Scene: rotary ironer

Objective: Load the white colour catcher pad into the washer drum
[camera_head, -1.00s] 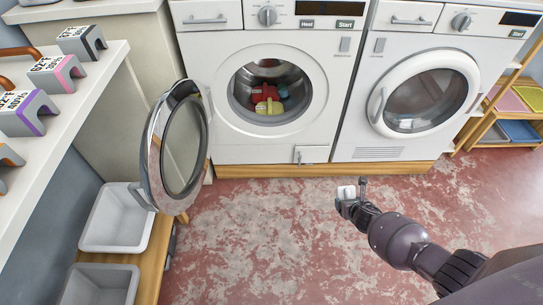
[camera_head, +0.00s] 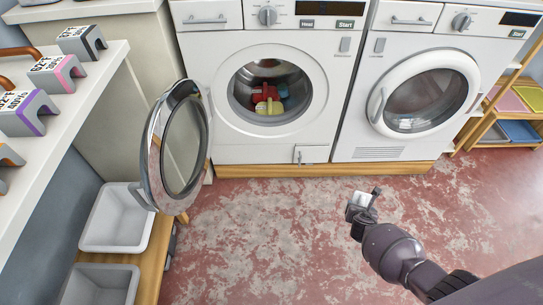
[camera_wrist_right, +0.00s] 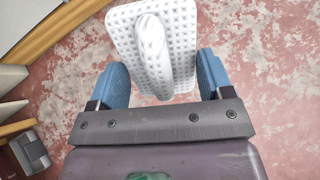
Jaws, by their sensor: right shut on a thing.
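The white colour catcher pad (camera_wrist_right: 122,32) is dimpled, with a raised ridge along its middle. In the right wrist view it lies between the blue fingers of my right gripper (camera_wrist_right: 163,80). In the head view my right gripper (camera_head: 362,203) is shut on the pad above the floor, in front of the washers. The left washer (camera_head: 262,145) has its round door (camera_head: 148,155) swung open to the left. Its drum (camera_head: 240,88) holds red, yellow and teal pieces. My gripper is below and to the right of the drum opening, apart from it. My left gripper is not in view.
A second machine (camera_head: 425,45) with a shut door stands at the right. A white shelf (camera_head: 85,100) with labelled grey blocks is at the left, above grey bins (camera_head: 118,220). The open door sticks out over the floor. The red floor in front is clear.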

